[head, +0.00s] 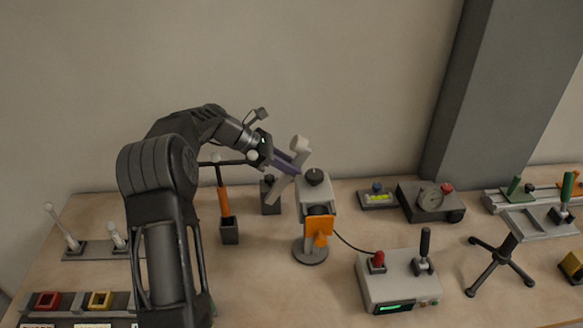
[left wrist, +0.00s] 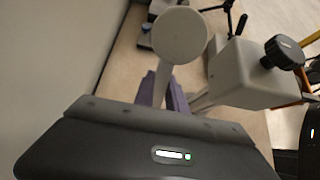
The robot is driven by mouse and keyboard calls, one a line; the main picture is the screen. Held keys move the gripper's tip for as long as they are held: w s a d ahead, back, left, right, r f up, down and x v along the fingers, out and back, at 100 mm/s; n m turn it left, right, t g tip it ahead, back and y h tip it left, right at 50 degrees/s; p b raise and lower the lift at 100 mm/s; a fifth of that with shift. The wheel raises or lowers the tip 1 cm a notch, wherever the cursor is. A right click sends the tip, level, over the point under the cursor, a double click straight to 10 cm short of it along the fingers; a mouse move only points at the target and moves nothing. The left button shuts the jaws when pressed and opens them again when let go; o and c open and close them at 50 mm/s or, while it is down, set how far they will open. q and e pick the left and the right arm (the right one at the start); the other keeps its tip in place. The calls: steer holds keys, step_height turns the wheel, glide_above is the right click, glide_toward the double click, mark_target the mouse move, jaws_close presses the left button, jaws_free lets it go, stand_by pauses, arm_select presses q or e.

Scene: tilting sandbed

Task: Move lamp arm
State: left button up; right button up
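A light grey bar with a pale round end (head: 300,144), seemingly the lamp arm, slants beside a grey box with a black knob (head: 315,177). An orange bracket (head: 319,231) and a round grey base (head: 310,255) are below the box. In the left wrist view the round end (left wrist: 180,35) is near the top, with the box (left wrist: 245,75) to its right. My left gripper (head: 287,162) is at the bar below the round end. Its purple fingers (left wrist: 178,96) flank the bar with no gap showing, so it looks shut on it. My right gripper is not in view.
An orange post (head: 224,201) with a dark crossbar stands left of the lamp. A control box (head: 385,290) with a red knob and black lever is at front right, with a cable behind it. A gauge box (head: 430,202) stands at the back right. A grey pillar (head: 480,90) rises behind.

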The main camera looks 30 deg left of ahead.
arm_select(q)
steer(key=o, duration=0.5)
steer(key=shift+c, duration=0.2)
steer(key=shift+a, duration=0.1)
steer(key=v, duration=0.7)
steer(key=shift+s+a+r+b, duration=0.15)
steer(key=shift+s+r+b, duration=0.1)
steer(key=shift+b, duration=0.1)
steer(key=shift+w, duration=0.1)
